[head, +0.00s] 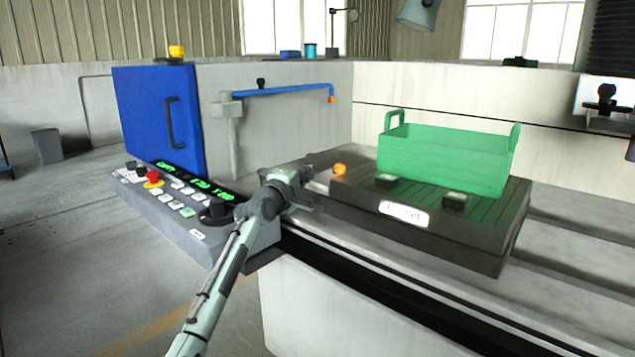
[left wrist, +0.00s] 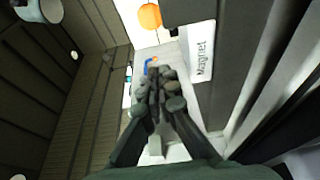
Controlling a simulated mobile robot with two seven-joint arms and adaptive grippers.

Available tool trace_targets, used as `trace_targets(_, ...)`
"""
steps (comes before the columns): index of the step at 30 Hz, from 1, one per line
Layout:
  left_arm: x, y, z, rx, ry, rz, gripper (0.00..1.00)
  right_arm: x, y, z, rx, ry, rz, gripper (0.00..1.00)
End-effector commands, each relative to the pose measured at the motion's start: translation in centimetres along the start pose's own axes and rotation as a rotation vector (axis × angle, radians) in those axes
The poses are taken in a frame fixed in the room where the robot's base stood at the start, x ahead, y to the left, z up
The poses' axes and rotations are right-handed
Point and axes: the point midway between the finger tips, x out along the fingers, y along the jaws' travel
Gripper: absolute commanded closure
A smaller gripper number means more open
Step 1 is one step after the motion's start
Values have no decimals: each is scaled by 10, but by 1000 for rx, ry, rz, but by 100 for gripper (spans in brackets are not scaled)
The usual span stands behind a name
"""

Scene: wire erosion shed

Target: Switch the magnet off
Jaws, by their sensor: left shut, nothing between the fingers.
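The magnet is a dark, grooved block (head: 470,235) on the machine bed, with a white label (head: 404,213) on its front face. The label reads "Magnet" in the left wrist view (left wrist: 202,52). An orange ball knob (head: 339,169) sits at the block's left end; it also shows in the left wrist view (left wrist: 150,15). My left gripper (head: 312,181) is shut and empty, just left of the knob and apart from it. Its fingertips meet in the left wrist view (left wrist: 156,72). The arm hides part of the block's left end. My right gripper is not in view.
A green open crate (head: 445,160) and small dark blocks (head: 455,201) stand on the magnet. A control panel (head: 190,205) with buttons lies left of my gripper. A blue pipe (head: 280,90) with an orange tip hangs behind. The bed right of the magnet is clear.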

Motion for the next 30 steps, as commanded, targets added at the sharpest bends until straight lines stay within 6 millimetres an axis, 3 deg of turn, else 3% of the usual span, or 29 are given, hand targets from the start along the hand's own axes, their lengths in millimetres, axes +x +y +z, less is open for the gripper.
trace_targets(1,-7,1,14,-5,-6,2,100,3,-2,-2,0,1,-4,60)
trace_targets(6,-35,1,43,-7,-2,2,100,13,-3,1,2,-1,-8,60)
trace_targets(12,-56,0,67,-3,-1,1,100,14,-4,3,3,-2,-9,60)
trace_targets(30,-64,1,76,0,0,0,100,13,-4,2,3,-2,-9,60)
